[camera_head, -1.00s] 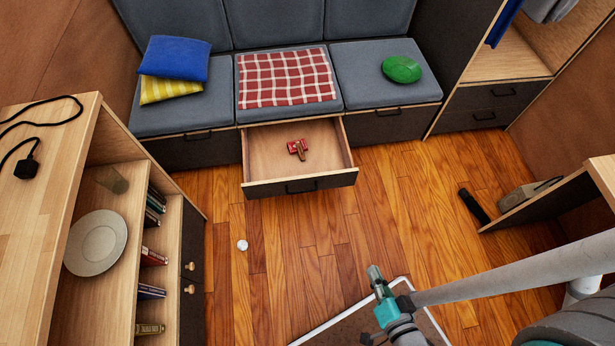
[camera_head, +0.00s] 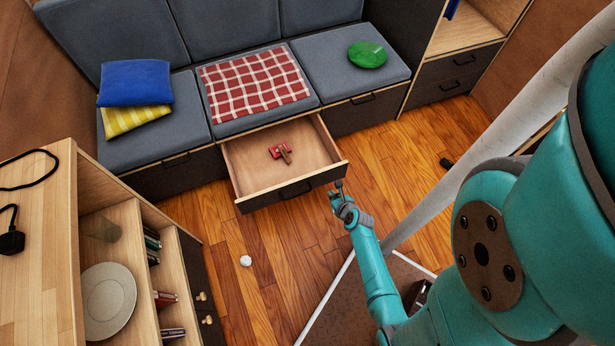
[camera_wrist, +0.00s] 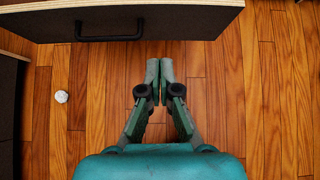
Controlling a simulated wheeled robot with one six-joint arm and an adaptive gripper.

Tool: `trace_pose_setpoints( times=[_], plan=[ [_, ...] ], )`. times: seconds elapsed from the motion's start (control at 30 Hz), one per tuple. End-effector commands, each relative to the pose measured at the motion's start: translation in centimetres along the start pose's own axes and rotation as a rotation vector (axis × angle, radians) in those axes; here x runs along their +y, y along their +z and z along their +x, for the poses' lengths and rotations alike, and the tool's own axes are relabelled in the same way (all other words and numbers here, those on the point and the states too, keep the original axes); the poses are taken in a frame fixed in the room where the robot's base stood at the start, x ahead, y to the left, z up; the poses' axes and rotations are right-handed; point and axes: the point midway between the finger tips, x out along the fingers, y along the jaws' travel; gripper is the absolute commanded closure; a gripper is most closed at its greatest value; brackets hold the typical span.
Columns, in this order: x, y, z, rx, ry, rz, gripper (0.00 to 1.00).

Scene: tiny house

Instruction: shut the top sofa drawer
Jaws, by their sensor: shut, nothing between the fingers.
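The sofa drawer (camera_head: 290,193) under the middle seat stands pulled out, with a dark front, a black bar handle and a pale wooden inside. A small red and brown object (camera_head: 281,152) lies in it. My gripper (camera_head: 339,184) is shut and empty, close to the right end of the drawer front. In the wrist view the drawer front (camera_wrist: 190,22) with its handle (camera_wrist: 110,37) spans the top, and my shut fingertips (camera_wrist: 159,62) point toward it, right of the handle.
A shelf unit (camera_head: 150,215) with a plate (camera_head: 108,300) stands at the left. A white crumpled ball (camera_head: 246,260) lies on the wooden floor. A white-edged mat (camera_head: 340,310) lies beneath my arm. Floor left of my arm is mostly clear.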

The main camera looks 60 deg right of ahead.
Motion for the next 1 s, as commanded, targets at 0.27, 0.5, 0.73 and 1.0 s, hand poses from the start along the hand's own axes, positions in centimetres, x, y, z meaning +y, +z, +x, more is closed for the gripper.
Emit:
trace_pose_setpoints(
  times=[0.27,0.5,0.73,1.0],
  plan=[
    [-0.4,0.1,2.2,0.004,0.0,0.044,1.0],
    [-0.4,0.2,5.8,0.003,0.0,0.043,1.0],
    [-0.3,0.1,8.8,0.003,0.001,0.043,1.0],
    [-0.4,1.4,11.8,0.001,0.0,0.04,1.0]
  ],
)
